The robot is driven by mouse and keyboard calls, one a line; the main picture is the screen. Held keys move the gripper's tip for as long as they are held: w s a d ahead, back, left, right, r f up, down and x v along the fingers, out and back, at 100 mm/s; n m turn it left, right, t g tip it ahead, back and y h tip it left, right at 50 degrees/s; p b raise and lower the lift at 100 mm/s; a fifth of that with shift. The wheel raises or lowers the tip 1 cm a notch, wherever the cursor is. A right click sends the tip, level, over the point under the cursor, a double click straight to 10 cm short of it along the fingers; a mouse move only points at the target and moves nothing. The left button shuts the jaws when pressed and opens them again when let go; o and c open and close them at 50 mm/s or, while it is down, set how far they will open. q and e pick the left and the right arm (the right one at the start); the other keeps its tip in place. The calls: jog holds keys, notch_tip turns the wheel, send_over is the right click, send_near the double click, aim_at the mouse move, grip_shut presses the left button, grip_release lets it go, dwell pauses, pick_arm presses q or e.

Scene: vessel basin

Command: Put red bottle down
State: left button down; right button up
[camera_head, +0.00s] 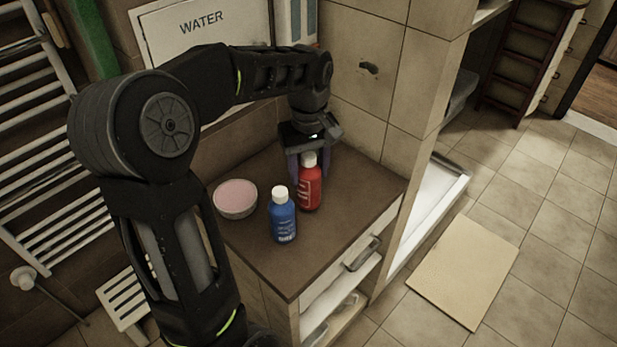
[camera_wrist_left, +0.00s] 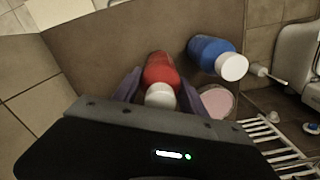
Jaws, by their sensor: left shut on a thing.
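The red bottle (camera_head: 309,186) with a white cap stands upright at the brown cabinet top (camera_head: 335,231), toward the back. It also shows in the left wrist view (camera_wrist_left: 160,72) between the two fingers. My left gripper (camera_head: 308,165) comes down from above and is shut on the red bottle, one finger on each side. In the head view the bottle's base appears at the cabinet top; whether it touches cannot be told for certain. My right gripper is not in view.
A blue bottle (camera_head: 283,218) with a white cap stands just left of the red one. A bowl with pink contents (camera_head: 236,198) sits farther left. The cabinet top's right part is clear. A tiled wall (camera_head: 365,85) rises behind.

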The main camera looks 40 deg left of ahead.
pick_arm(q)
jog(key=shift+f, duration=1.4)
jog(key=shift+f, duration=0.2)
jog(key=c, duration=0.6)
grip_release()
jog(key=shift+c, duration=0.2)
jog(key=shift+r, duration=0.15)
notch_tip(320, 180, up, 12)
jog(key=shift+r+p, duration=0.1)
jog(key=shift+p, duration=0.4)
jog(key=shift+c, duration=0.4)
